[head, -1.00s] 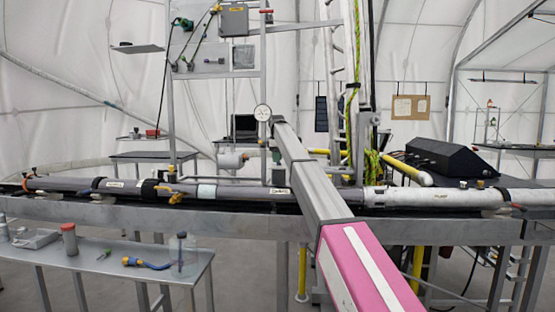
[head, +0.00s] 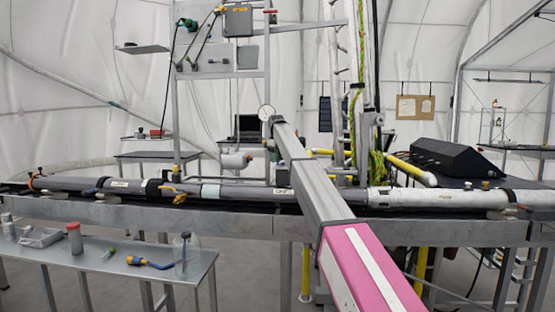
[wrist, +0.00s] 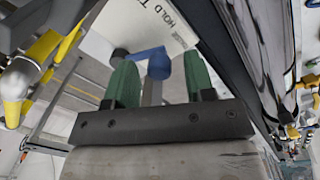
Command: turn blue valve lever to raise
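In the wrist view a blue lever-like part (wrist: 152,62) lies just beyond and between the two green fingertips of my gripper (wrist: 158,78). A grey stem shows below it, between the fingers. The fingers stand apart with gaps around the stem, and I see no clear contact. Behind is a pale plate (wrist: 112,28) with printed lettering, partly reading "HOLD". My fingers and the blue part cannot be made out clearly there.
A long grey and white pipe (head: 440,198) crosses the steel bench. A side table (head: 110,262) at lower left bears a blue-handled tool (head: 150,263) and a clear bottle (head: 187,256). A black console (head: 450,158) stands at right. In the wrist view a yellow fitting (wrist: 40,48) is at left.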

